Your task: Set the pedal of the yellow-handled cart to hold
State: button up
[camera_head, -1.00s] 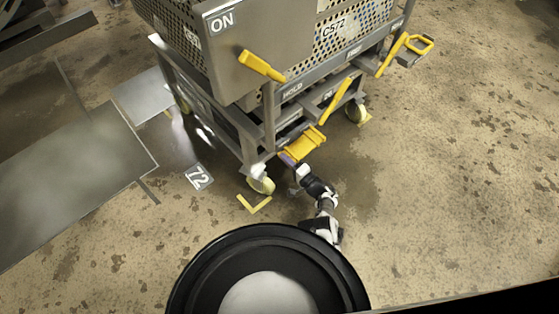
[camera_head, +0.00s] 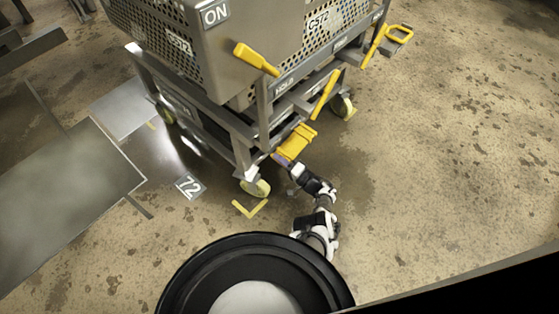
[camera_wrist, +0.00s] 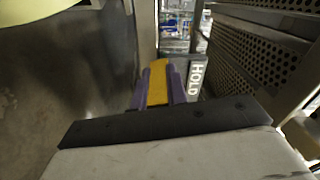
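The cart (camera_head: 190,82) has grey metal frames, perforated baskets and yellow levers. A yellow pedal (camera_head: 296,141) sticks out low at its front corner, above a wheel. My gripper (camera_head: 281,159) is at the pedal's near lower edge in the head view. In the wrist view, my gripper's purple fingers (camera_wrist: 158,91) stand apart with a yellow strip of the pedal (camera_wrist: 157,78) between them. Whether they press on it cannot be told. A white HOLD label (camera_wrist: 195,78) is just right of the fingers; a HOLD label also shows on the cart's frame (camera_head: 284,84).
A yellow lever (camera_head: 324,95) and a yellow looped handle (camera_head: 398,34) stick out farther right on the cart. Grey plates (camera_head: 70,200) lie left. A floor marker 72 (camera_head: 189,186) is near the front wheel (camera_head: 256,187). The floor right is clear.

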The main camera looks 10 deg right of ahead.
jog(key=o, duration=0.3)
jog(key=p+v, duration=0.2)
jog(key=v, duration=1.1)
jog(key=shift+s+d, duration=0.25)
jog(key=shift+s, duration=0.1)
